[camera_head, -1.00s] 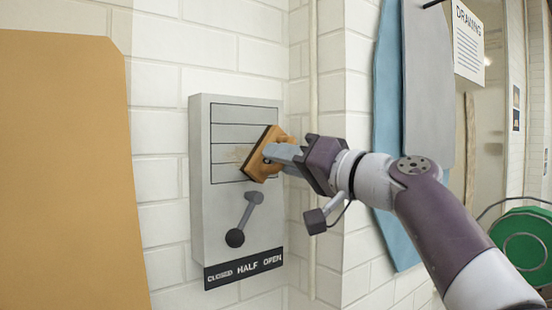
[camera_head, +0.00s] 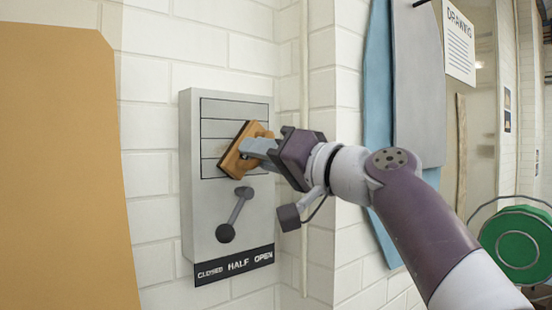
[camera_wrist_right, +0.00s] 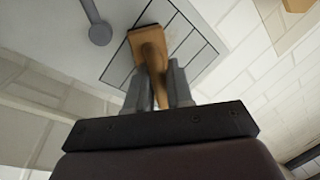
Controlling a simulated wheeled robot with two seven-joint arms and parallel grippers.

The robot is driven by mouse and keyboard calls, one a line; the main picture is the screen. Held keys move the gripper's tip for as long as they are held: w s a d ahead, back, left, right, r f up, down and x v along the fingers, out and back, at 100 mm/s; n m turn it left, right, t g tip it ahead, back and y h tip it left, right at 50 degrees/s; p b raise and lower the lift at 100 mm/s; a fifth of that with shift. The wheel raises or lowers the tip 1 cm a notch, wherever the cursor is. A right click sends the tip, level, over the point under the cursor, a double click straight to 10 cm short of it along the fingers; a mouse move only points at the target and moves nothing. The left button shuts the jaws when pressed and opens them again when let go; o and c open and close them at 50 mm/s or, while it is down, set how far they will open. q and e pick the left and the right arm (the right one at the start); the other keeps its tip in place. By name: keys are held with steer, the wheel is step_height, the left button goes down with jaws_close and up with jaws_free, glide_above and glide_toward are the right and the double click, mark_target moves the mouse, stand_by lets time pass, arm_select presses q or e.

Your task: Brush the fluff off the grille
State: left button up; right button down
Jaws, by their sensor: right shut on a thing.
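A grey wall box has a grille (camera_head: 222,107) of horizontal slots in its upper part. My right gripper (camera_head: 264,148) is shut on an orange-brown brush (camera_head: 238,150), whose face lies at or against the lower part of the grille. In the right wrist view my gripper (camera_wrist_right: 158,92) grips the brush handle (camera_wrist_right: 153,60), and the grille (camera_wrist_right: 186,40) shows behind it. A faint tan patch, perhaps fluff, shows at the brush's upper edge; most of that area is hidden by the brush. My left gripper is not in view.
Below the grille is a lever (camera_head: 237,209) with a dark knob, above a label strip (camera_head: 234,265) reading CLOSED, HALF, OPEN. A large tan panel (camera_head: 60,170) stands at left. Blue and grey panels (camera_head: 418,85) hang at right, with a green reel (camera_head: 520,240) below.

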steer(key=s+a, duration=0.1)
steer(key=a, duration=0.1)
steer(key=s+a, duration=0.1)
steer(key=shift+s+a+f+b, duration=0.1)
steer(key=shift+s+a+b, duration=0.2)
steer(key=shift+a+b, duration=0.05)
steer(key=shift+s+a, duration=0.35)
steer(key=shift+a, duration=0.1)
steer(key=shift+s+d+b, duration=0.2)
steer(key=shift+d+b, duration=0.05)
steer(key=shift+b, duration=0.1)
steer(key=v, duration=0.1)
steer(key=b+v, duration=0.1)
steer(key=v, duration=0.1)
steer(key=b+v, duration=0.1)
steer(key=v, duration=0.1)
steer(key=shift+s+a+r, duration=0.25)
steer(key=shift+s+r, duration=0.1)
steer(key=shift+r, duration=0.1)
